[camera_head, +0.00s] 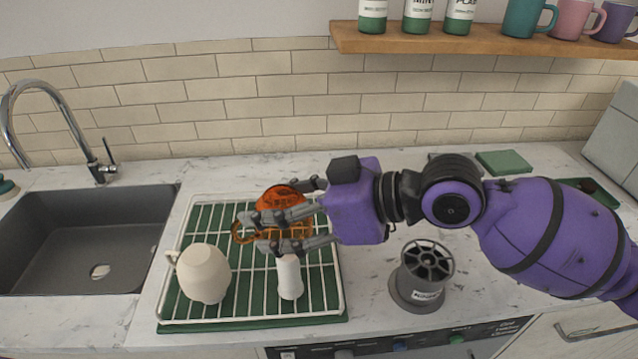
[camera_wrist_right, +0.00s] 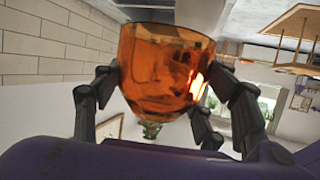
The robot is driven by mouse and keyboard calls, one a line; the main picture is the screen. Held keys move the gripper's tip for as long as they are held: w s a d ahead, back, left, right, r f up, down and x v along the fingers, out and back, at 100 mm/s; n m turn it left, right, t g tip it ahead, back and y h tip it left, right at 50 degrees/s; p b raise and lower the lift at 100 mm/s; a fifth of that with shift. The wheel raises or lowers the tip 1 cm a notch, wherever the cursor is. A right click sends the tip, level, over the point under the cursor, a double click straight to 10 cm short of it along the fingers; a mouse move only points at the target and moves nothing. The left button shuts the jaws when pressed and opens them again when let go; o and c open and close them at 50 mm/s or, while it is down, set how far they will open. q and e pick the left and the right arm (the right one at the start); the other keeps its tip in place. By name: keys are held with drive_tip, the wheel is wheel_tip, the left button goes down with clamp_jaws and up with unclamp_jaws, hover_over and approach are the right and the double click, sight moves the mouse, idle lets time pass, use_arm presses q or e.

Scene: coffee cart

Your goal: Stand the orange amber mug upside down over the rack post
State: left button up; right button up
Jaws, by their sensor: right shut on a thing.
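The orange amber mug (camera_head: 283,204) is held in the air by my right gripper (camera_head: 280,222), whose fingers close around its sides from the right. Its handle (camera_head: 243,231) points left. In the wrist view the mug (camera_wrist_right: 160,70) sits between the fingers (camera_wrist_right: 165,105), with its wide end at the top of that picture. In the head view its rounded, narrower end seems to be up. A white rack post (camera_head: 289,279) stands on the rack below the lower fingers, which hide its top. I cannot tell how far the mug is above it. My left gripper is not in view.
The wire rack (camera_head: 254,320) lies over a green tray. A cream mug (camera_head: 203,274) stands upside down on its left part. The sink (camera_head: 80,240) is at the left, a grey round holder (camera_head: 420,277) at the right. A wooden shelf (camera_head: 480,42) runs above.

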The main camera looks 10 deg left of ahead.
sight(298, 259)
drive_tip(key=shift+s+f, duration=0.2)
drive_tip(key=shift+f, duration=0.45)
drive_tip(key=shift+d+f, duration=0.1)
drive_tip(key=shift+f, duration=0.65)
wheel_tip(298, 259, down, 4)
drive_tip(key=shift+f+b, duration=0.15)
drive_tip(key=shift+b, duration=0.9)
drive_tip(key=shift+f+b, duration=0.65)
drive_tip(key=shift+f, duration=1.35)
drive_tip(key=shift+f+b, duration=0.3)
drive_tip(key=o, duration=1.5)
drive_tip(key=shift+c, duration=0.2)
